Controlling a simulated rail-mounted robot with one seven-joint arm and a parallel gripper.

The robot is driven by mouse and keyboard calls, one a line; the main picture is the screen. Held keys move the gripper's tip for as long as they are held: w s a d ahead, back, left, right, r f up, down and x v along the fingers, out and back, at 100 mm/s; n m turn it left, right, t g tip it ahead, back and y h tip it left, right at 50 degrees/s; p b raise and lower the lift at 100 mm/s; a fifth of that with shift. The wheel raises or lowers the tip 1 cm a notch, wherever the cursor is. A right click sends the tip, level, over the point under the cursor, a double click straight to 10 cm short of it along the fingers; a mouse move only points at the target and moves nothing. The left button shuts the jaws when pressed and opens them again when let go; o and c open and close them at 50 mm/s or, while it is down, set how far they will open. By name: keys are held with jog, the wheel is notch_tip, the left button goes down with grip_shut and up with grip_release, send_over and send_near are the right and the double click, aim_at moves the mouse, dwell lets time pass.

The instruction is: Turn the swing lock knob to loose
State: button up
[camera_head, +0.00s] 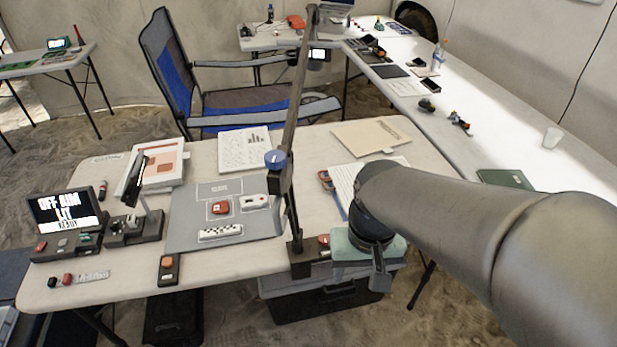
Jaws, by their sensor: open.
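A blue round knob (275,159) sits on a dark upright stand (291,190) in the middle of the table; it looks like the swing lock knob, but no label or setting can be read. The stand's long boom rises above the knob, and its foot is at the table's front edge. My gripper (379,280) is at the end of my arm, to the right of and lower than the knob, by the front edge. It is open, apart from the knob, and no object shows in it. My arm and wrist hide part of it.
A grey mat (190,238) with small parts lies left of the stand. A small screen (65,210) stands far left. Papers (245,149) and a folder (370,136) lie behind. A dark case (325,299) is below the front edge. A folding chair (215,85) stands behind.

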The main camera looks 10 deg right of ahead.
jog(key=w+d+m+y, duration=0.2)
jog(key=w+m, duration=0.5)
jog(key=w, duration=0.5)
jog(key=m+y+p, duration=0.1)
jog(key=m+y, duration=0.1)
jog(key=m, duration=0.7)
send_near(325, 238)
jog(key=shift+g, duration=0.4)
jog(key=x, duration=0.2)
jog(key=p+x, duration=0.1)
jog(key=x, duration=0.2)
jog(key=p+x, duration=0.1)
jog(key=x, duration=0.2)
jog(key=shift+w, duration=0.35)
jog(key=shift+d, duration=0.1)
jog(key=c, duration=1)
